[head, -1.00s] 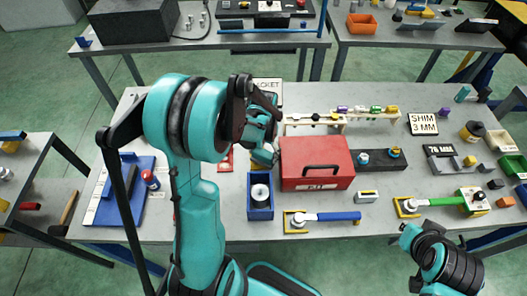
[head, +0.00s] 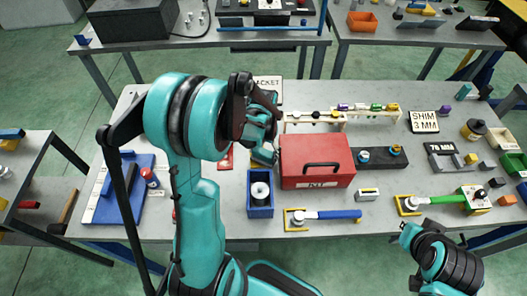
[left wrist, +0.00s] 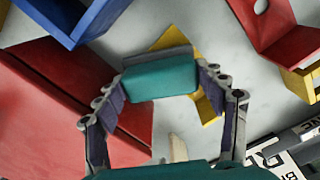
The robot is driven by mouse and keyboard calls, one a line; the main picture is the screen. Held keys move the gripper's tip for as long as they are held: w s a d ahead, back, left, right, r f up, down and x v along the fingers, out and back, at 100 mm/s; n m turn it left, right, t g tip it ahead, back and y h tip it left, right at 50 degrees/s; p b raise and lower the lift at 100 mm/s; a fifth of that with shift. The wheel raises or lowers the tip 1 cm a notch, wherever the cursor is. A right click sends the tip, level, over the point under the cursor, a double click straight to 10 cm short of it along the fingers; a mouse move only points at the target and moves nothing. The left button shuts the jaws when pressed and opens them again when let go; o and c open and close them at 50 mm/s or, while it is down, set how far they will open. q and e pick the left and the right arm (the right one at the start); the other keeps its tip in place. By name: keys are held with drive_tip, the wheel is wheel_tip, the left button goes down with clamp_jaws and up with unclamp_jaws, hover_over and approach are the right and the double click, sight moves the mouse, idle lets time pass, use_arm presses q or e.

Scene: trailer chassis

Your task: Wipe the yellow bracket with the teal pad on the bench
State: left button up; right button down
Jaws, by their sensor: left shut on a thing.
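My left gripper (left wrist: 163,92) is shut on the teal pad (left wrist: 162,80) in the left wrist view, with a finger at each end of the pad. The yellow bracket (left wrist: 209,106) lies behind and below the pad on the bench, partly covered by it. I cannot tell whether the pad touches it.
The red kit box (head: 316,161) stands close to the gripper, with the blue bin (head: 260,211) in front of it. A red bracket (left wrist: 279,30) lies beside the yellow one. A bracket sign (head: 267,84) stands behind.

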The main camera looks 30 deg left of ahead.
sight(254, 159)
use_arm(q)
drive_tip(key=shift+f+b, duration=0.5)
drive_tip(key=shift+f, duration=0.15)
drive_tip(key=shift+s+a+r, duration=0.1)
drive_tip(key=shift+s+a, duration=0.5)
drive_tip(key=shift+a, duration=0.2)
drive_tip(key=shift+s+a+r, duration=0.1)
drive_tip(key=shift+s+a, duration=0.45)
drive_tip(key=shift+a, duration=0.2)
drive_tip(key=shift+a+f+b, duration=0.1)
drive_tip(key=shift+f+b, duration=0.15)
drive_tip(key=shift+b, duration=0.1)
drive_tip(key=shift+d, duration=0.2)
drive_tip(key=shift+c, duration=0.5)
drive_tip(key=shift+w+d+f+b, duration=0.1)
drive_tip(key=shift+w+d+b, duration=0.1)
drive_tip(key=shift+w+d, duration=0.45)
drive_tip(key=shift+w+d+b, duration=0.15)
drive_tip(key=shift+w+d, duration=0.3)
drive_tip(key=shift+d, duration=0.4)
drive_tip(key=shift+c, duration=0.5)
